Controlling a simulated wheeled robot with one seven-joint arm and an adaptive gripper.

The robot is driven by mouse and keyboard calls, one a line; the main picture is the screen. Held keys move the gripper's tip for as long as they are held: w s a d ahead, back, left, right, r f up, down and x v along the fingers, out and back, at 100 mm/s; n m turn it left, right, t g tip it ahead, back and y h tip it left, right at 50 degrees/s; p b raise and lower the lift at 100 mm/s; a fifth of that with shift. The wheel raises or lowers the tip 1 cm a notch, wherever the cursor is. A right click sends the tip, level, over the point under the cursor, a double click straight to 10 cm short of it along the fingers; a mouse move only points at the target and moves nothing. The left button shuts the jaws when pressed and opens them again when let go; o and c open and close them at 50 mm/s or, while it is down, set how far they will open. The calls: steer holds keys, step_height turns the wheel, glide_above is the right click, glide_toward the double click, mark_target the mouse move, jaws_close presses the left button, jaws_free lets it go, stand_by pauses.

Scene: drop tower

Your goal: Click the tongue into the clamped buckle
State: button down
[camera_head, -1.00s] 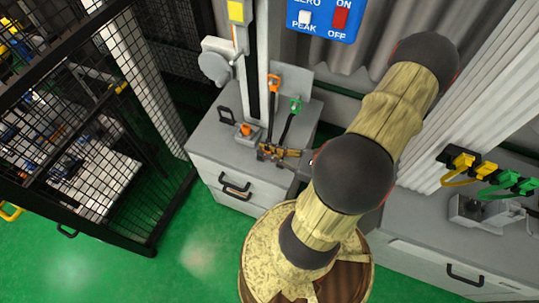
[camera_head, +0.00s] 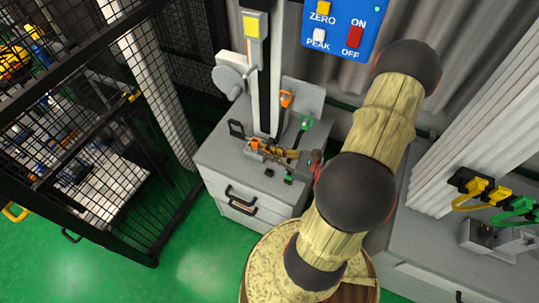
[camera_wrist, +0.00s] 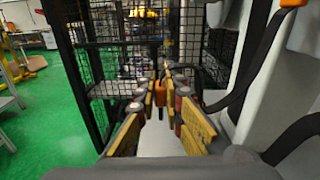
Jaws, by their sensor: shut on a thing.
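The orange buckle (camera_head: 256,144) sits in its clamp on the grey cabinet at the foot of the column. My gripper (camera_head: 279,152), with yellow-brown fingers, is right beside it on the right and looks close to touching. In the wrist view, my gripper (camera_wrist: 160,98) points forward, and a small orange piece (camera_wrist: 158,90) shows between the fingertips. My gripper is shut on the tongue, which the fingers mostly hide. I cannot tell whether the tongue is inside the buckle. A black strap with an orange top (camera_head: 286,99) hangs from the column's bracket.
A strap with a green top (camera_head: 306,122) hangs to the right, with a green end (camera_head: 289,179) low on the cabinet (camera_head: 222,160). The column (camera_head: 265,85) stands behind the buckle. A mesh cage (camera_head: 90,130) is at left. Yellow and green loops (camera_head: 482,192) are at right.

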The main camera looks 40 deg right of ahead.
steer(key=shift+w+d+b, duration=0.8)
steer(key=shift+w+d, duration=1.2)
steer(key=shift+w, duration=3.25)
steer(key=shift+f+b, duration=1.75)
steer(key=shift+f, duration=0.75)
steer(key=shift+f, duration=0.2)
steer(key=c, duration=1.8)
jaws_free()
steer(key=shift+c, duration=0.2)
steer(key=shift+s, duration=0.1)
steer(key=v, duration=1.2)
